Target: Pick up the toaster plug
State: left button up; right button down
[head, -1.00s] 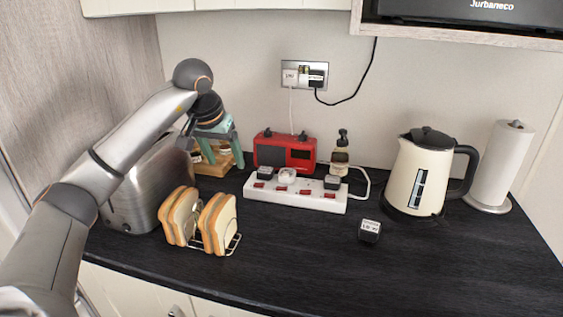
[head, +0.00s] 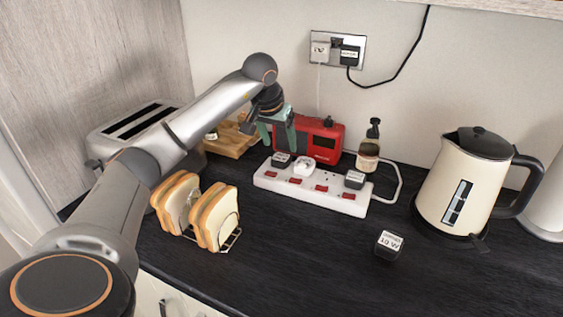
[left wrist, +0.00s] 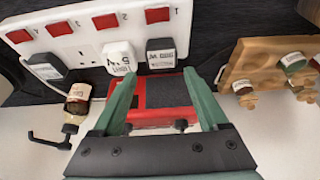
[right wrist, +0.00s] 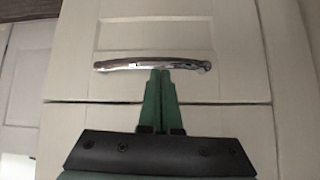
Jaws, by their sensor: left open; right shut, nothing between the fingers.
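A white power strip (head: 311,191) lies on the dark counter. A black plug (head: 281,160) sits at its left end, with a white plug (head: 304,166) beside it and another black plug (head: 354,179) near the right end. A loose black plug (head: 389,243) lies on the counter. I cannot tell which is the toaster's; labels are mostly unreadable. The toaster (head: 140,122) stands behind my left arm. My left gripper (head: 275,138) is open and empty above the strip's left end; its fingers point toward the left-end black plug (left wrist: 161,53). My right gripper (right wrist: 160,78) is shut and empty before a drawer handle (right wrist: 152,64).
A red radio (head: 318,140) stands behind the strip, with a small bottle (head: 368,155) to its right. A toast rack with bread slices (head: 212,215) stands below my left arm. A cream kettle (head: 468,185) is at right.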

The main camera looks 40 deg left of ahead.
aim_at(282, 155)
pick_arm(q)
jog(key=shift+x, duration=2.75)
jog(key=shift+a+r, duration=0.1)
jog(key=shift+a, duration=0.05)
jog(key=c, duration=1.1)
